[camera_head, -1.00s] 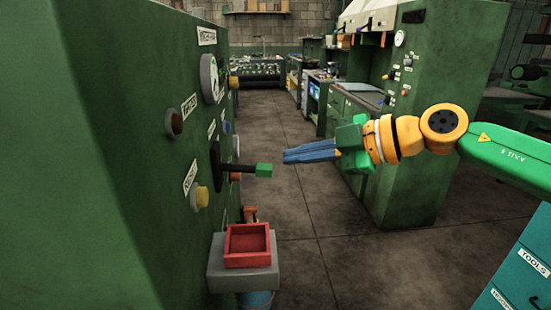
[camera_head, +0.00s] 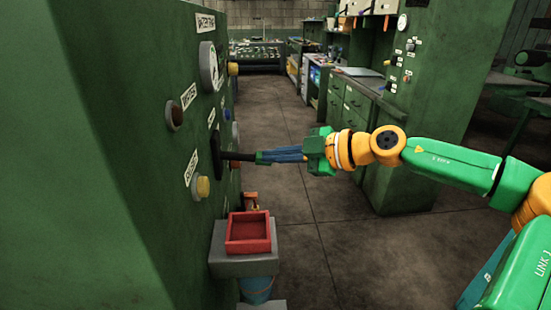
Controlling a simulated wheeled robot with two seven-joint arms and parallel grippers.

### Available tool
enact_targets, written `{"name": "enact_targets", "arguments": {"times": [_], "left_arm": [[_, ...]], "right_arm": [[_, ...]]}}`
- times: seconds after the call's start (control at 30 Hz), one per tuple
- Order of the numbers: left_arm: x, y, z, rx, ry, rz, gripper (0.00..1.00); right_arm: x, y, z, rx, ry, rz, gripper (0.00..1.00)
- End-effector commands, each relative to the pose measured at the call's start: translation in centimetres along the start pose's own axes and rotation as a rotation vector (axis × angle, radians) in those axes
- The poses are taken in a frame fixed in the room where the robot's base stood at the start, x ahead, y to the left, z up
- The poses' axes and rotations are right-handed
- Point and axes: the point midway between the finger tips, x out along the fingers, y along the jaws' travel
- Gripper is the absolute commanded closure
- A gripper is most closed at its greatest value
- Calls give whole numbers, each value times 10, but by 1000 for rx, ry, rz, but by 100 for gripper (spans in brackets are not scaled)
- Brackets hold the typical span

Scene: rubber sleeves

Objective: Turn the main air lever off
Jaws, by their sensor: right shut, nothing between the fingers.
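The main air lever (camera_head: 239,156) sticks out to the right from a dark plate on the side of the green machine cabinet. My left gripper is not in view.
The green cabinet wall (camera_head: 110,160) carries a gauge (camera_head: 208,66), a red-brown button (camera_head: 175,116) and a yellow knob (camera_head: 202,187). A red tray (camera_head: 248,232) on a grey shelf sits below the lever. Open floor (camera_head: 335,245) lies to the right.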

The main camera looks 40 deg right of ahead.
Motion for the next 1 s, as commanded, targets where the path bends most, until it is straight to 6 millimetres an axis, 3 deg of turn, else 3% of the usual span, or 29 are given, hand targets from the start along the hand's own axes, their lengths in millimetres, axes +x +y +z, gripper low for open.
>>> {"name": "enact_targets", "arguments": {"times": [0.03,0.1,0.33,0.5,1.0], "left_arm": [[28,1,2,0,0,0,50],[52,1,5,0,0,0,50],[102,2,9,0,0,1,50],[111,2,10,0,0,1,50],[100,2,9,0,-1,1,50]], "right_arm": [[7,-15,14,21,31,23,100],[11,-22,21,54,80,58,100],[18,-33,29,145,210,147,100],[18,-32,27,175,249,175,100],[16,-24,21,176,252,176,100]]}}
